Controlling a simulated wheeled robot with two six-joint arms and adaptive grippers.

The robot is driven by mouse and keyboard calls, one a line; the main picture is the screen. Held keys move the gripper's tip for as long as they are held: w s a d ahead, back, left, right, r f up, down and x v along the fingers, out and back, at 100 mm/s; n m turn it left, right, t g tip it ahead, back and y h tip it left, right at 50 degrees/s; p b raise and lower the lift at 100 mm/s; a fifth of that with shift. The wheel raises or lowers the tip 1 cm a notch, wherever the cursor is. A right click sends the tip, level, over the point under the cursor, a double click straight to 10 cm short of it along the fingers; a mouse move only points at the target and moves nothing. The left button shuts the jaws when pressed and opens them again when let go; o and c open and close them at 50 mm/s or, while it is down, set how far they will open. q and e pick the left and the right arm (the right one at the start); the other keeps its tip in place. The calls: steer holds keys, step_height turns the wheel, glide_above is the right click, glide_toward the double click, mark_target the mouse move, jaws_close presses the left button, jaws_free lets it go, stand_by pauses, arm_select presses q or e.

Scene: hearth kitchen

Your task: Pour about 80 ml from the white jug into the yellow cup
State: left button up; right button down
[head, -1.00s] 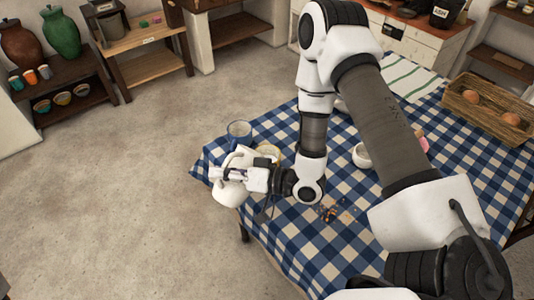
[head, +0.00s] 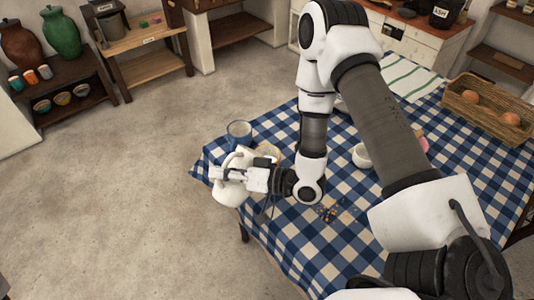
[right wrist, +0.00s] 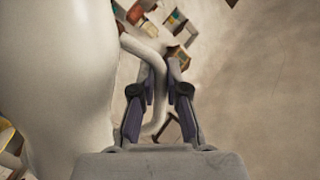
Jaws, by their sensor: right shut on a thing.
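The white jug (head: 229,194) is held up at the left corner of the table, and it looks tilted. Its pale body fills the left of the right wrist view (right wrist: 60,80). My right gripper (head: 217,174) is shut on its handle (right wrist: 156,105); the fingers (right wrist: 153,95) sit on either side of the handle. The yellow cup (head: 274,151) stands behind the gripper in the head view, mostly hidden, with part of its yellow rim showing. I cannot see a stream or the liquid level. My left gripper is not in view.
A blue mug (head: 239,130) stands close behind the jug. A white bowl (head: 361,156) and a wicker basket (head: 487,108) are further right on the checked cloth (head: 290,240). Small brown crumbs (head: 330,212) lie near the arm. Open floor lies left of the table.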

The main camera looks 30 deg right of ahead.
steer(key=shift+a+f, duration=0.1)
steer(key=shift+f, duration=0.15)
steer(key=s+a+f+n+h+b, duration=0.1)
steer(key=a+f+n+h+b, duration=0.3)
steer(key=a+f+n+h, duration=0.1)
steer(key=shift+s+a+f+n+g, duration=0.3)
steer(key=shift+s+a+f+n, duration=0.15)
steer(key=shift+f+n, duration=0.7)
steer(key=shift+r, duration=0.15)
stand_by(0.5)
